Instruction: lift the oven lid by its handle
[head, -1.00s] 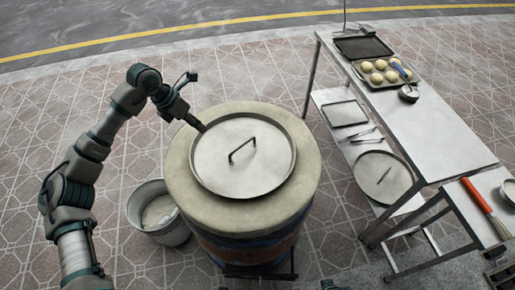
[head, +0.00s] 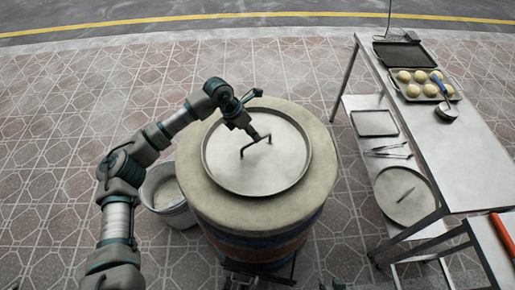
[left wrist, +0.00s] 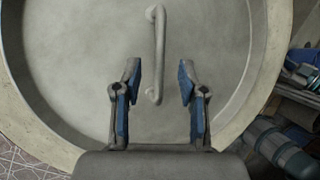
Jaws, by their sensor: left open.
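The round metal oven lid (head: 250,178) lies flat on top of the barrel oven (head: 220,208). Its thin bar handle (head: 244,151) stands up at the middle of the lid. My left gripper (head: 258,138) is over the lid, right at the handle, and partly hides it in the head view. In the left wrist view, my left gripper (left wrist: 158,72) is open, with its blue-padded fingers on either side of the near end of the handle (left wrist: 159,45). No clear contact with the handle shows. My right gripper is not in view.
A metal bucket (head: 167,200) stands on the paving left of the oven. A steel table (head: 438,145) on the right carries a tray of dough balls (head: 420,85) and a dark pan (head: 398,54). Its lower shelf holds another round lid (head: 405,197) and tongs (head: 388,151).

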